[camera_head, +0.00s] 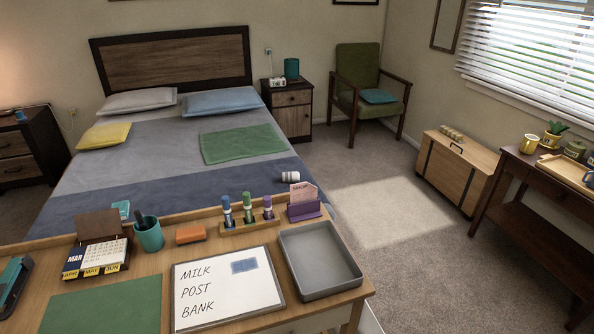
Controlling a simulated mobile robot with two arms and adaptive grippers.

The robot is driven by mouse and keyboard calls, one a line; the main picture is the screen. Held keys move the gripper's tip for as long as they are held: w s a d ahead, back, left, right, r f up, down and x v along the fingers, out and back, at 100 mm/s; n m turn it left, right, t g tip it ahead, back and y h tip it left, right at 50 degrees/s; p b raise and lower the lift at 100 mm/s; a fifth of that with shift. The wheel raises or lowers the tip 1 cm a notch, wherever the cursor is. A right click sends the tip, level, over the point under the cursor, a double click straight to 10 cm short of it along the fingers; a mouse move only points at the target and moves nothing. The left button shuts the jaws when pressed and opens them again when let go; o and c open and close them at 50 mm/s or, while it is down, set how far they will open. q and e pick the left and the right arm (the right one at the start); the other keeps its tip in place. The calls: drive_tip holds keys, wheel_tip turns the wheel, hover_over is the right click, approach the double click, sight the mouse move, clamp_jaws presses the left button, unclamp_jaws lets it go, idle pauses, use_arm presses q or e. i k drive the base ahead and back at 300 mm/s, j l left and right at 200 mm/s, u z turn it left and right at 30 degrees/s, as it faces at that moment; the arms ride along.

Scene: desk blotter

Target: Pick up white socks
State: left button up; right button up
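A small white rolled bundle (290,176) with a darker band at its right end lies on the bed's dark blue-grey blanket (236,188), near the foot of the bed. It looks like rolled white socks, but it is small and I cannot be sure. Its lower side is close behind the marker stand and card holder on the desk, and it shows in full. Neither of my grippers is in view.
The desk (225,240) in front holds a green blotter (105,305), whiteboard (227,288), grey tray (319,260), marker stand (250,221), purple card holder (304,208), teal cup (149,234) and calendar (97,255). Carpet (400,275) right of the desk is clear.

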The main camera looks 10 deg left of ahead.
sight(291, 176)
drive_tip(key=i+l+z, duration=0.3)
drive_tip(key=l+z, duration=0.15)
drive_tip(key=i+l+z, duration=0.45)
drive_tip(key=l, duration=0.15)
drive_tip(key=i+l+z, duration=0.55)
drive_tip(key=i+z, duration=0.3)
drive_tip(key=i+u, duration=0.45)
drive_tip(key=i+l+u, duration=0.25)
drive_tip(key=i+u, duration=0.15)
drive_tip(key=i, duration=0.15)
drive_tip(key=i+u, duration=0.15)
drive_tip(key=u, duration=0.3)
drive_tip(key=i+u, duration=0.15)
drive_tip(key=u, duration=0.3)
drive_tip(key=i+u, duration=0.15)
drive_tip(key=u, duration=0.3)
drive_tip(key=i+l+u, duration=0.15)
drive_tip(key=u, duration=0.3)
drive_tip(key=i+l+u, duration=0.1)
drive_tip(key=u, duration=0.35)
